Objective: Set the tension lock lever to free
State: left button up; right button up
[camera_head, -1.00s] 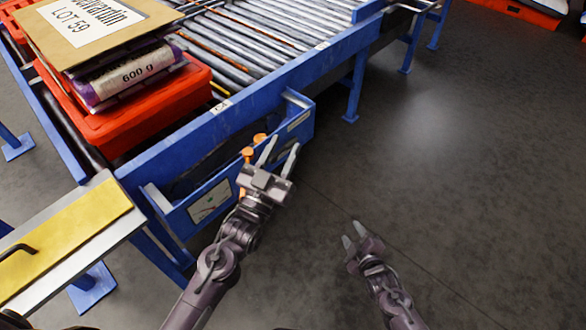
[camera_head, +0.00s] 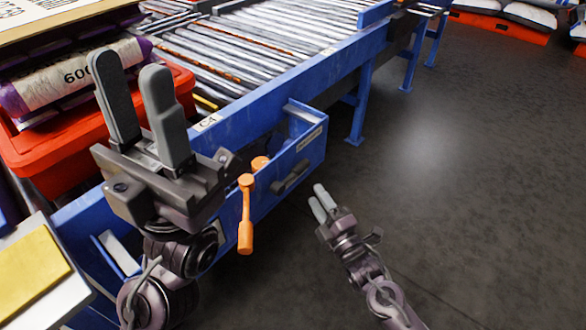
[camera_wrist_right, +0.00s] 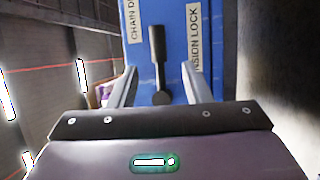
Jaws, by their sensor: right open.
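The tension lock lever is a black lever (camera_wrist_right: 159,62) on a blue panel (camera_wrist_right: 175,20), beside a white label partly reading "NSION LOCK" (camera_wrist_right: 194,35). In the right wrist view its handle points up, with its pivot lower down. It also shows as a dark lever in the head view (camera_head: 291,176). My right gripper (camera_head: 321,203) is open, its fingers (camera_wrist_right: 160,85) apart on either side of the lever's line. In the head view it is still apart from the panel. My left gripper (camera_head: 130,78) is open and empty, raised large in front of the conveyor.
An orange crank (camera_head: 246,215) hangs left of the lever on the blue conveyor frame (camera_head: 275,103). A red crate (camera_head: 60,152) with sacks stands on the conveyor at left. A yellow-topped table (camera_head: 30,288) is at lower left.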

aim_at(293, 174)
jog(key=b+x, duration=0.2)
jog(key=x, duration=0.5)
jog(key=shift+w+a+b, duration=0.15)
jog(key=shift+w+b, duration=0.1)
jog(key=shift+b, duration=0.1)
jog(key=shift+r, duration=0.1)
grip_shut()
